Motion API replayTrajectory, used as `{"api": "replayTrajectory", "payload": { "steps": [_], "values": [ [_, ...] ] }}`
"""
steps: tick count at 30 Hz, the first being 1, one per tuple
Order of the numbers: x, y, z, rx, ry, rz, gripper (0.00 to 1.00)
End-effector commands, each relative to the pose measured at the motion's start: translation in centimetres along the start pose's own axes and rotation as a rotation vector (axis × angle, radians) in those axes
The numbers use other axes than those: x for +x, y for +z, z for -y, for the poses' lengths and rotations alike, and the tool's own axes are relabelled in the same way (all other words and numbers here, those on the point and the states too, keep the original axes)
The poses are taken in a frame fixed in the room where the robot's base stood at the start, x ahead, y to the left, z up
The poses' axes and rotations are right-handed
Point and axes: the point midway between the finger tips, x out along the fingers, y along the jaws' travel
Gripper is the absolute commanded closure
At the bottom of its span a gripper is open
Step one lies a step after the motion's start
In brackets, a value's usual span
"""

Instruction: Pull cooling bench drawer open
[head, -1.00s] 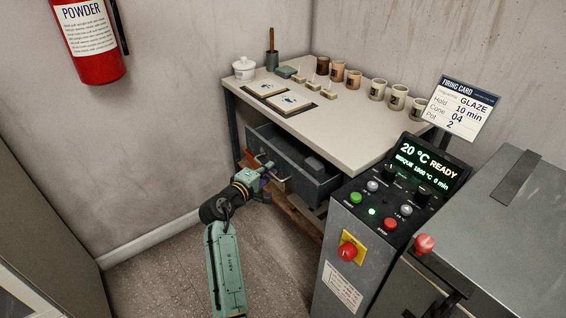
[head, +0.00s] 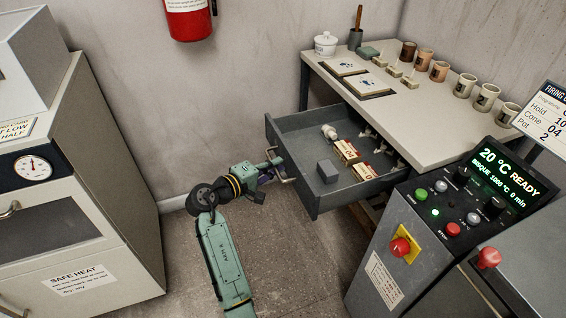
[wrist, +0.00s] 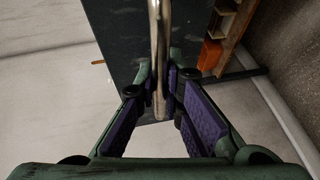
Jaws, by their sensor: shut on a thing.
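The cooling bench (head: 440,130) has a grey drawer (head: 285,127) that stands well open, pulled out to the left from under the top. Inside it are a grey block (head: 327,171), red-and-cream boxes (head: 346,150) and a small whitish item (head: 329,131). My gripper (head: 275,170) is at the drawer front, shut on the metal handle (head: 288,180). In the wrist view the handle (wrist: 158,60) runs between the purple finger pads, with the dark drawer front (wrist: 115,45) behind it. The fingers hide part of the handle.
The control panel (head: 440,215) with buttons stands close to the right of the drawer. Mugs, tiles and a lidded jar (head: 326,44) stand on the bench top.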

Motion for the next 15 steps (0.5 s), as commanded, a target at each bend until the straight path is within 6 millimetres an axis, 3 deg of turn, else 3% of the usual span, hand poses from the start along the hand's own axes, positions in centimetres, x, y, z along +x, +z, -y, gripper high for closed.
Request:
{"api": "replayTrajectory", "payload": {
  "steps": [11,12,15],
  "values": [
    [-0.2,-0.13,0.02,0.002,0.0,-0.001,1.0],
    [-0.19,-0.13,0.02,0.002,0.0,-0.001,0.91],
    [-0.18,-0.13,0.02,0.002,0.0,-0.001,0.84]
  ]
}}
